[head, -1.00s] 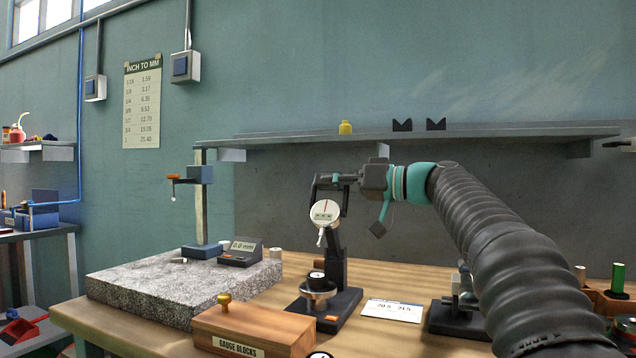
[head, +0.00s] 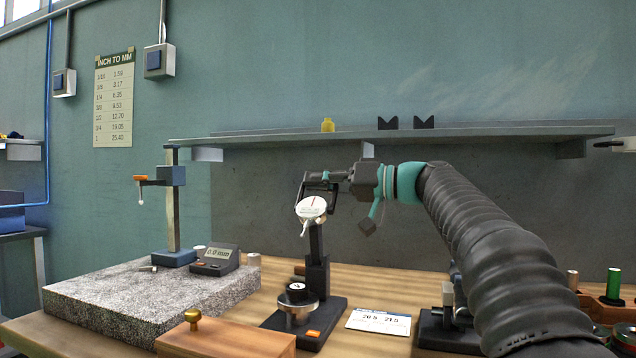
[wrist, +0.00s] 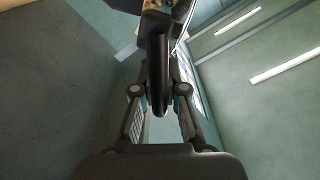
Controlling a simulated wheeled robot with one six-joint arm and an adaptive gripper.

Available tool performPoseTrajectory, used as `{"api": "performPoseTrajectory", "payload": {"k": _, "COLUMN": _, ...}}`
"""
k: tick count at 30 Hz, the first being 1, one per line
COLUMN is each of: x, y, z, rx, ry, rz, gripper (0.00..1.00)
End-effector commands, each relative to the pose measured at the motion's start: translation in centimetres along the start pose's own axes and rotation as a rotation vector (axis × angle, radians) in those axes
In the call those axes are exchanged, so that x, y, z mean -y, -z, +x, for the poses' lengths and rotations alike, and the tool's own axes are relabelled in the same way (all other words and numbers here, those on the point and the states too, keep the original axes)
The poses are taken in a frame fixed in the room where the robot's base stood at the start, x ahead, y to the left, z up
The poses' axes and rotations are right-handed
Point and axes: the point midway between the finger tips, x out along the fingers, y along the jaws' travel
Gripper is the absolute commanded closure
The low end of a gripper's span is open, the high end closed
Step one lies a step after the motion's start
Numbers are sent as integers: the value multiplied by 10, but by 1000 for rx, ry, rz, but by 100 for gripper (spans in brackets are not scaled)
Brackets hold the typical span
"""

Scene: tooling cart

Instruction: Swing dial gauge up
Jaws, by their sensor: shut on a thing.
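The dial gauge (head: 311,208), with a round white face, sits at the top of a black stand (head: 318,275). Its face looks tilted, and its stem points down and left. A metal disc with a black knob (head: 297,300) is on the stand base, well below the stem tip and apart from it. My gripper (head: 318,183) is at the gauge's upper end, its fingers closed around a dark part there. In the wrist view a black bar (wrist: 159,75) lies between the fingers. The exact grip contact is partly hidden.
A granite plate (head: 120,305) with a height stand (head: 173,215) and a digital readout (head: 215,260) is at left. A gauge-block box (head: 225,340) is in front. A white card (head: 378,321) lies to the right. A wall shelf (head: 480,133) runs behind my arm.

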Motion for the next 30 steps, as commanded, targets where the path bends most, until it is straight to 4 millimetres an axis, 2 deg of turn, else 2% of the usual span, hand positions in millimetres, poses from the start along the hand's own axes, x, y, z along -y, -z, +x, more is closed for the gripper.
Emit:
{"api": "performPoseTrajectory", "payload": {"k": 2, "x": -1, "y": 0, "z": 0, "rx": 1, "ry": -1, "rz": 1, "gripper": 100}}
{"api": "performPoseTrajectory", "payload": {"k": 3, "x": -1, "y": 0, "z": 0, "rx": 1, "ry": -1, "rz": 1, "gripper": 82}}
{"api": "performPoseTrajectory", "payload": {"k": 5, "x": -1, "y": -1, "z": 0, "rx": 1, "ry": 0, "rz": 1, "gripper": 66}}
{"api": "performPoseTrajectory", "payload": {"k": 6, "x": -1, "y": -1, "z": 0, "rx": 1, "ry": 0, "rz": 1, "gripper": 64}}
{"api": "performPoseTrajectory", "payload": {"k": 17, "x": -1, "y": 0, "z": -5, "rx": 0, "ry": -2, "rz": 1, "gripper": 64}}
{"api": "performPoseTrajectory", "payload": {"k": 22, "x": -1, "y": 1, "z": -29, "rx": -3, "ry": -4, "rz": 0, "gripper": 64}}
{"api": "performPoseTrajectory", "payload": {"k": 30, "x": -2, "y": 0, "z": -83, "rx": -2, "ry": -5, "rz": 1, "gripper": 64}}
